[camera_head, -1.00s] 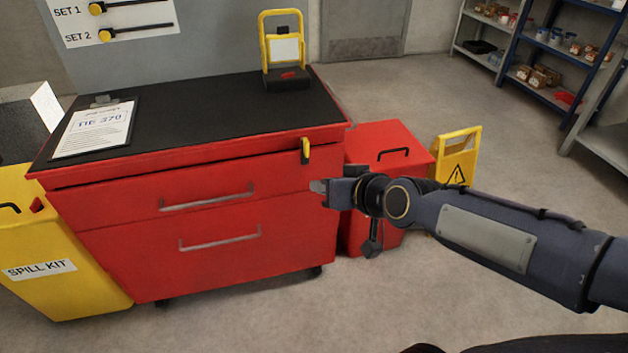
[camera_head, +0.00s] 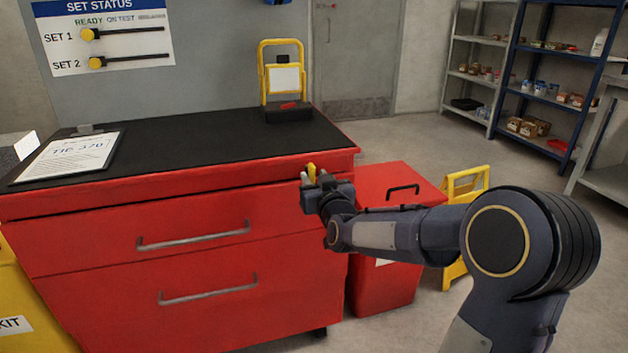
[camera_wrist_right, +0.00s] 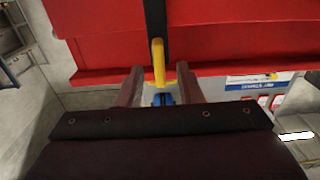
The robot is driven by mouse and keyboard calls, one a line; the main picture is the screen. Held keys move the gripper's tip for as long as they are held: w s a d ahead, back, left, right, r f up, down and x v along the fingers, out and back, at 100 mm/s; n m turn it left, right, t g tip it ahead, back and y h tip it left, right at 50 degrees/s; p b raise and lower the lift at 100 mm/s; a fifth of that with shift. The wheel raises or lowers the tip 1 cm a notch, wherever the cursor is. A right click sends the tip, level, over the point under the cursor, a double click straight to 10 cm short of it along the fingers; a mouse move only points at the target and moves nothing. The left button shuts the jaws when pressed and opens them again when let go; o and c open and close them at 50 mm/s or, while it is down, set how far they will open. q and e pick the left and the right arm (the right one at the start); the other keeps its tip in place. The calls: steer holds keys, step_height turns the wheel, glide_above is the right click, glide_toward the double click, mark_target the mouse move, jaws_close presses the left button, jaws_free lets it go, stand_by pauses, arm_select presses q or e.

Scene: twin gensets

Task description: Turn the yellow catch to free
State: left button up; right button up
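The yellow catch (camera_head: 311,172) is on the upper right front of the red drawer cabinet (camera_head: 200,290). In the right wrist view the catch (camera_wrist_right: 158,62) is a yellow lever on a black mount, lying along the red face. My right gripper (camera_head: 313,182) is at the catch in the head view. In the wrist view its two fingers (camera_wrist_right: 160,82) are apart, one on each side of the lever's end, with visible gaps. The gripper partly hides the catch in the head view. My left gripper is not in view.
A yellow frame stand (camera_head: 281,75) and a clipboard (camera_head: 68,158) are on the black top. A red bin (camera_head: 385,275) and a yellow warning sign (camera_head: 467,183) stand to the right. Shelves (camera_head: 520,80) are at the back. The floor between is clear.

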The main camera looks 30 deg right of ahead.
steer(key=shift+w+d, duration=0.15)
steer(key=shift+w, duration=0.55)
jaws_close()
